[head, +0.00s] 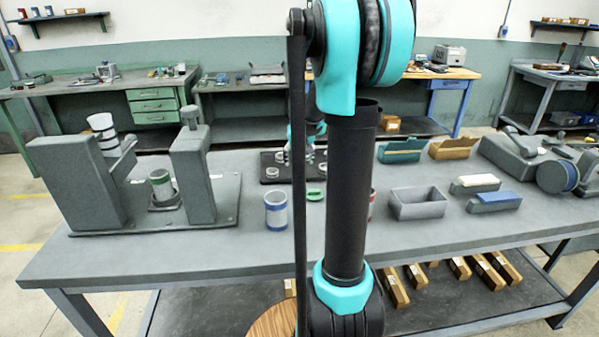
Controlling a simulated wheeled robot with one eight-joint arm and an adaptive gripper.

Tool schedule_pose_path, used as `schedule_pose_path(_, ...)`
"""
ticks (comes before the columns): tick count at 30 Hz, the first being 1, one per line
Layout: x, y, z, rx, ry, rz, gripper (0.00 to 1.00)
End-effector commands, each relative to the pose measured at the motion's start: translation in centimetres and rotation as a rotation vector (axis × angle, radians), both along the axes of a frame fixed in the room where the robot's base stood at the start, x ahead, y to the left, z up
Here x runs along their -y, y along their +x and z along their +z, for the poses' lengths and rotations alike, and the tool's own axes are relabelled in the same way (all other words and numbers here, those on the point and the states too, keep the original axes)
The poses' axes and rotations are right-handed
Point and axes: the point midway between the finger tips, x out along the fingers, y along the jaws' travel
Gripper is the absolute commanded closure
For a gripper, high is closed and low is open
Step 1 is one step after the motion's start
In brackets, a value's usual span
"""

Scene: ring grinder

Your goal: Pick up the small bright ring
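A dark tray (264,179) lies on the grey bench, left of my upright arm and partly hidden behind it. A small bright ring (272,172) lies in its front left part. Another light ring (281,156) lies farther back in the tray. Part of my teal and black wrist shows over the tray, behind my arm. My gripper (298,163) seems to be at the tray, largely covered by a thin dark arm link, so its fingers cannot be made out. I cannot tell whether it holds anything.
A grey bin (418,205) and blue-topped block (494,201) sit right. The front left bench is clear.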

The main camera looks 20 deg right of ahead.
Motion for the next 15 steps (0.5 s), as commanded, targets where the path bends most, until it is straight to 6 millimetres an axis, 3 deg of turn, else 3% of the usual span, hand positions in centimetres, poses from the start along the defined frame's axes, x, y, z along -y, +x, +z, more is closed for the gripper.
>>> schedule_pose_path(9, 0.7, 1.5, -3.7, 0.000, 0.000, 0.000, 0.36)
schedule_pose_path(15, 0.7, 1.7, -4.3, 0.000, 0.000, 0.000, 0.36)
